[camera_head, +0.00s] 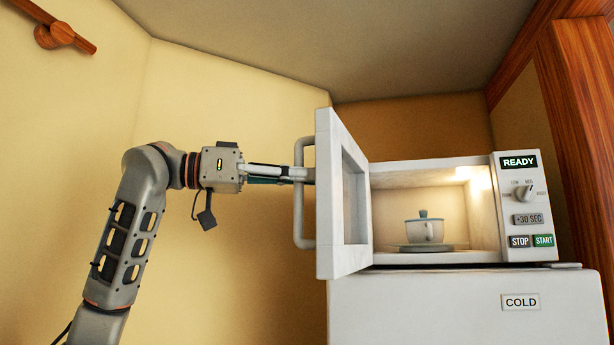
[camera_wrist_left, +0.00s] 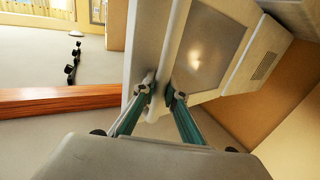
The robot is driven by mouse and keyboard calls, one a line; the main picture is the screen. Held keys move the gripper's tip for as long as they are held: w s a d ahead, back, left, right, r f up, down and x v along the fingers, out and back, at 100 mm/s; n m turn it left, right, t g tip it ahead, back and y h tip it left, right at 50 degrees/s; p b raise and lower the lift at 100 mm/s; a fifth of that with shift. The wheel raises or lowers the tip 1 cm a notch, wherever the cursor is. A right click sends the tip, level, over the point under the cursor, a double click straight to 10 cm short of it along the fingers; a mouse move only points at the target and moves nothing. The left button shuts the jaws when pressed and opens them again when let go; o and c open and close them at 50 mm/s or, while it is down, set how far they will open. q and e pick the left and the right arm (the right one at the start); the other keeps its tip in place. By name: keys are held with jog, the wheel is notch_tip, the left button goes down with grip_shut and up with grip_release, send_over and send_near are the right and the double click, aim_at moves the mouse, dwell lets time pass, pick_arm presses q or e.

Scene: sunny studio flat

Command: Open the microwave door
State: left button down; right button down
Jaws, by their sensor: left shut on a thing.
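The white microwave (camera_head: 526,205) stands on a white cabinet with its door (camera_head: 328,200) swung wide open to the left. The lit inside shows a lidded cup (camera_head: 424,230) on a dark plate. My left gripper (camera_head: 300,174) reaches in from the left and is shut on the door's vertical bar handle (camera_head: 299,225). In the left wrist view the two fingers (camera_wrist_left: 161,94) close around the handle beside the door window (camera_wrist_left: 212,45). The fingertips are partly hidden behind the handle in the head view. My right gripper is in neither view.
The white unit marked COLD (camera_head: 430,305) is under the microwave. A wooden post (camera_head: 580,120) stands close on the right. A wooden wall peg (camera_head: 55,36) is at the upper left. The space left of the door, before the yellow wall, holds only my arm.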

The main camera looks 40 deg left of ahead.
pick_arm(q)
jog(key=c, duration=2.1)
grip_release()
jog(key=shift+s, duration=0.25)
jog(key=v, duration=1.2)
